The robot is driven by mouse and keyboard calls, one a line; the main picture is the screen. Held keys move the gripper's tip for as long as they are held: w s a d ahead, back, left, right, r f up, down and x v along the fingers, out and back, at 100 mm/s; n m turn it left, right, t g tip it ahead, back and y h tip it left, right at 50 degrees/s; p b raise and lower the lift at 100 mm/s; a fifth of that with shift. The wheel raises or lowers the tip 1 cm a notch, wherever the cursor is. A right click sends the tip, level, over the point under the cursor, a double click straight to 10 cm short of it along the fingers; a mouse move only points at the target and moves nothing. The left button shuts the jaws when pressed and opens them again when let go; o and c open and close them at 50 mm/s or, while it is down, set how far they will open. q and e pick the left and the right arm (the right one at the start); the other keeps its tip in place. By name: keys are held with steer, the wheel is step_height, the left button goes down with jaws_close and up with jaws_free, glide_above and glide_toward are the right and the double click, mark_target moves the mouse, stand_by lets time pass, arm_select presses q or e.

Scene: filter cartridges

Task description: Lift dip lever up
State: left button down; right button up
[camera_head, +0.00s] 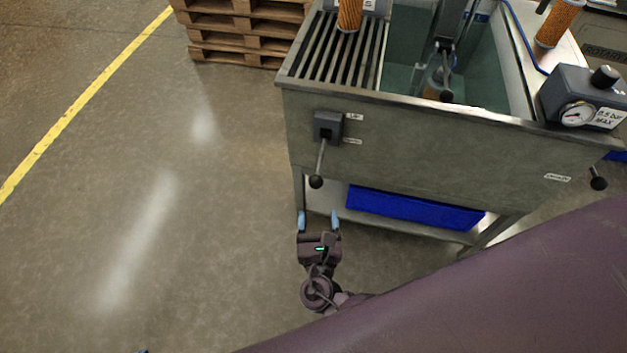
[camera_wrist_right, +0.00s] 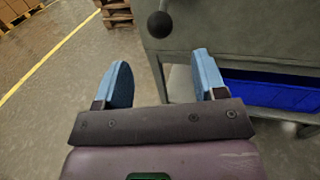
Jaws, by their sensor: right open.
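The dip lever (camera_head: 319,163) is a thin rod with a black ball knob, hanging down from a dark box (camera_head: 327,126) on the front of the grey metal tank (camera_head: 430,143). Its knob also shows at the top of the right wrist view (camera_wrist_right: 159,24). My right gripper (camera_head: 319,220) has two blue fingertips, spread apart and empty. It is below the knob and not touching it. In the right wrist view the gripper (camera_wrist_right: 162,82) points toward the tank front, with the knob beyond and between its fingers. My left gripper cannot be made out; only a tiny dark and blue bit shows at the bottom edge.
A slatted rack (camera_head: 335,55) and a liquid-filled basin with an orange cartridge (camera_head: 436,82) are on the tank. A gauge box (camera_head: 585,97) and another lever (camera_head: 597,180) are at the right. A blue bin (camera_head: 415,209) sits on the lower shelf. Floor to the left is clear up to pallets (camera_head: 240,35).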

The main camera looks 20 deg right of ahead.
mark_target(316, 188)
steer(key=x, duration=1)
steer(key=shift+f+b, duration=0.1)
steer(key=shift+b, duration=0.3)
steer(key=shift+w+d, duration=0.15)
steer(key=shift+w, duration=0.2)
